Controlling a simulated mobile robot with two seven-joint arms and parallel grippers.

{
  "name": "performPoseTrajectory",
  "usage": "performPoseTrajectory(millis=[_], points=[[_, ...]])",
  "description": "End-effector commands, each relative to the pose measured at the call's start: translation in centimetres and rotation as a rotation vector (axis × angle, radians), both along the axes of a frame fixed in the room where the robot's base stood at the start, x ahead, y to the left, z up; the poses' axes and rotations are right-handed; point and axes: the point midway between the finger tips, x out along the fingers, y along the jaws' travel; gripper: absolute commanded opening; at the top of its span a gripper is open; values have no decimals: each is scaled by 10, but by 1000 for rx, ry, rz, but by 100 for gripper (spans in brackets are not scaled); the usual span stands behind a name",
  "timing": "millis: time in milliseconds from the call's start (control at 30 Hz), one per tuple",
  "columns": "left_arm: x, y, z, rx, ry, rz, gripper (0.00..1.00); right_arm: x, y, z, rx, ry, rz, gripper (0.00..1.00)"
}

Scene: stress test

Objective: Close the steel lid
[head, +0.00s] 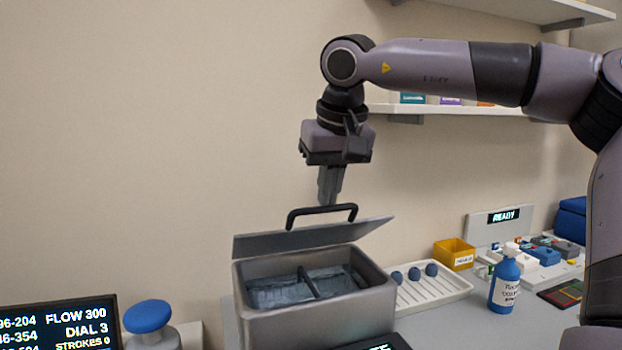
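The steel lid (300,239) is a flat grey plate with a black bar handle (322,209) on top. It stands tilted, partly open, above a steel box (318,325). The box's inside shows, with a dark divider and a bluish-grey, glossy content. My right gripper (328,203) points down just above the lid's handle. Its fingers look close together, and their tips are at or just behind the handle. I cannot tell whether they touch it. My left gripper is not in view.
A blue-topped knob (148,316) and a display (60,325) are at left. A shelf (450,109) hangs behind.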

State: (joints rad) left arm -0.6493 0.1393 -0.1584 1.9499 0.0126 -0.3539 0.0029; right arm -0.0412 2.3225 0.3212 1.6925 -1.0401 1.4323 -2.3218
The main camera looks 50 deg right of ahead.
Motion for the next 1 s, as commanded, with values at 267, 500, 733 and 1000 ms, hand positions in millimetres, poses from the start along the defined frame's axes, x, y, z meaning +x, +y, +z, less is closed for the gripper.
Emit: performPoseTrajectory(millis=[267, 500, 733, 1000], points=[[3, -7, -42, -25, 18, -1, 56, -21, 6, -35, -64, -117, 3, 0], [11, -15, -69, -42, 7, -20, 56, -38, 16, -65, -130, -237, 2, 0], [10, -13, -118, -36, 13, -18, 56, -51, 23, -94, -194, -350, 1, 0], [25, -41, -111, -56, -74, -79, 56, -61, 28, -123, -256, -465, 0, 0]])
